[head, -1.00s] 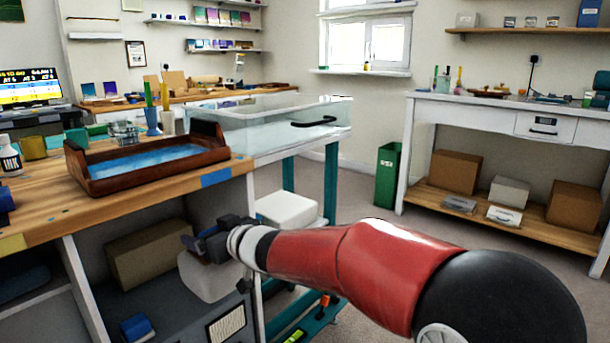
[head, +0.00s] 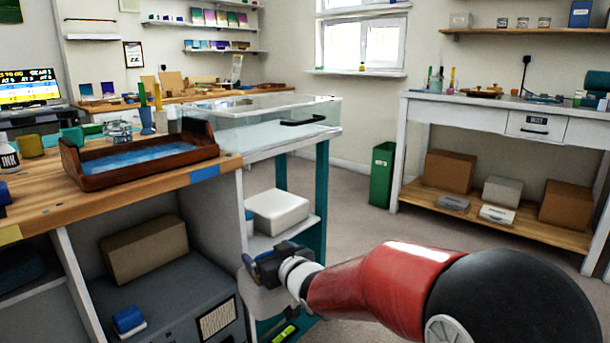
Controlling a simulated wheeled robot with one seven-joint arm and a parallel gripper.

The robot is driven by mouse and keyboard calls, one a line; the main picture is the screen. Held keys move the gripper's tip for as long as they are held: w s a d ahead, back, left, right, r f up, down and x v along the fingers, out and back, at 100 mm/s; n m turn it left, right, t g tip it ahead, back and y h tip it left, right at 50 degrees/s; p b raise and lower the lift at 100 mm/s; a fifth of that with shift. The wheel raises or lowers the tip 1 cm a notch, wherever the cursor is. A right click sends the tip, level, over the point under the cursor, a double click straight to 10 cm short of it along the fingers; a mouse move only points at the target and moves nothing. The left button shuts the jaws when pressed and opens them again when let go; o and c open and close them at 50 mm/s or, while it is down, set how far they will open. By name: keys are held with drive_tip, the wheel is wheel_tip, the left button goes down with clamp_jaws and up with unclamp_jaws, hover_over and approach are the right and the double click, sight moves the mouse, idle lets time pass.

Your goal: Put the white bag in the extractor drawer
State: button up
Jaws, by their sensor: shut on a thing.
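My gripper (head: 262,268) is at the lower middle of the head view, shut on the top of a white bag (head: 266,300). The bag hangs below the jaws, in front of the right end of the bench. A grey box unit (head: 175,295) with a slatted grille (head: 217,318) stands under the bench, left of the gripper; it looks like the extractor. I cannot make out an open drawer on it, and its right side is partly out of sight.
A clear-walled case (head: 270,110) with a black handle tops that stand. A wooden tray (head: 85,180) of blue liquid lies on the bench. Open floor (head: 350,215) extends to the right.

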drive_tip(key=w+d+f+m+t+h, duration=0.1)
drive_tip(key=w+d+f+m+h, duration=0.15)
drive_tip(key=d+f, duration=0.4)
drive_tip(key=w+d+f+m+t+h, duration=0.1)
drive_tip(key=d+f+m+h, duration=0.15)
drive_tip(key=d, duration=0.65)
drive_tip(key=w+d+f+m+t+h, duration=0.1)
drive_tip(key=w+d+f+m+h, duration=0.1)
drive_tip(key=d+f+h, duration=0.45)
wheel_tip(320, 180, up, 6)
drive_tip(key=d+r+y+p, duration=0.1)
drive_tip(key=y+p, duration=0.2)
drive_tip(key=p, duration=0.2)
drive_tip(key=s+f, duration=0.6)
drive_tip(key=f, duration=0.7)
drive_tip(key=s+r, duration=0.1)
drive_tip(key=s, duration=0.5)
drive_tip(key=shift+d+r, duration=0.15)
